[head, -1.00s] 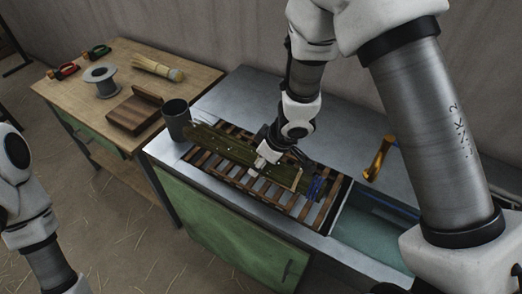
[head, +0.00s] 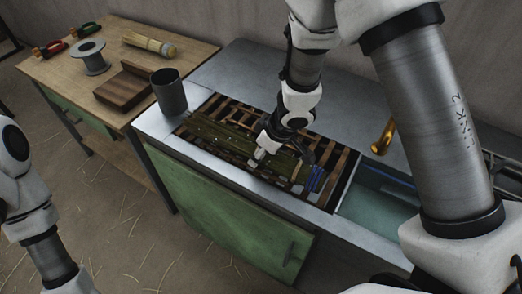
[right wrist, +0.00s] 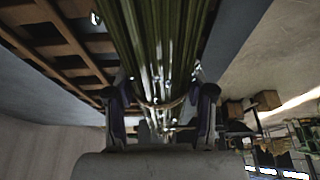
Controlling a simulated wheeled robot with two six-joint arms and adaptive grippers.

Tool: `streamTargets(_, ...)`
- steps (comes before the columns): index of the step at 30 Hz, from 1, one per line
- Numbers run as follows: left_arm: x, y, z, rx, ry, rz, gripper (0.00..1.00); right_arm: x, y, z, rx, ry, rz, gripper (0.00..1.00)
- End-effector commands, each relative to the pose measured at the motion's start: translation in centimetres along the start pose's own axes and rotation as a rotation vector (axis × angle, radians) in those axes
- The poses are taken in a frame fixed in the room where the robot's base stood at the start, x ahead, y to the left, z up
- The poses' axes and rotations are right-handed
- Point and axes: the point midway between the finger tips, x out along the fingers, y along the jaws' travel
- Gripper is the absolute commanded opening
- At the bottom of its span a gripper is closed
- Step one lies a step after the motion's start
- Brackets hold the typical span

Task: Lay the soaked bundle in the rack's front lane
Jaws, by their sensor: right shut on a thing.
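The bundle (head: 222,137) is a long sheaf of green stems with wet-looking glints. It lies lengthwise along the front part of the slatted brown rack (head: 325,153), at or just above the slats; I cannot tell whether it touches. My right gripper (head: 262,152) is shut on the bundle near its right half. In the right wrist view the stems (right wrist: 152,40) run away between the two fingers (right wrist: 160,108), with a thin tie around them and rack slats to the left. My left gripper is out of view; only my left arm shows.
A blue item (head: 316,179) is at the rack's right end. A grey cup (head: 169,92) stands at the left end of the metal counter (head: 160,125). A water basin (head: 375,200) with a brass tap (head: 384,136) is right. The wooden table (head: 65,72) holds tools, a spool and a broom head.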

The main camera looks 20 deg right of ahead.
Motion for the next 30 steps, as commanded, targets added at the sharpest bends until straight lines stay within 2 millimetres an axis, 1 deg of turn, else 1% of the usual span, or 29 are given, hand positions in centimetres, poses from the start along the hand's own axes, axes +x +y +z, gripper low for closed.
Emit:
streamTargets(5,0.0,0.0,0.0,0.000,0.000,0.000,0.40,0.0,0.0,0.0,0.000,0.000,0.000,0.17)
streamTargets(6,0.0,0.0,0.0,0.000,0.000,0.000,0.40,0.0,0.0,0.0,0.000,0.000,0.000,0.57)
streamTargets(8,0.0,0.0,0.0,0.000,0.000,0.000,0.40,0.0,0.0,0.0,0.000,0.000,0.000,0.78)
streamTargets(9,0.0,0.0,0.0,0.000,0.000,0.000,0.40,0.0,0.0,0.0,0.000,0.000,0.000,0.83)
streamTargets(17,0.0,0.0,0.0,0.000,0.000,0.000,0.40,0.0,0.0,0.0,0.000,0.000,0.000,0.83)
streamTargets(20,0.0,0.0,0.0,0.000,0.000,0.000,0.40,-0.4,0.0,-0.1,0.001,0.001,0.000,0.83)
streamTargets(23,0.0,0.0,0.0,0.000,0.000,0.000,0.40,-1.8,0.1,-0.1,0.000,0.003,0.001,0.83)
streamTargets(30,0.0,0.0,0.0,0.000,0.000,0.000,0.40,-7.2,0.0,-0.1,-0.001,0.005,0.001,0.83)
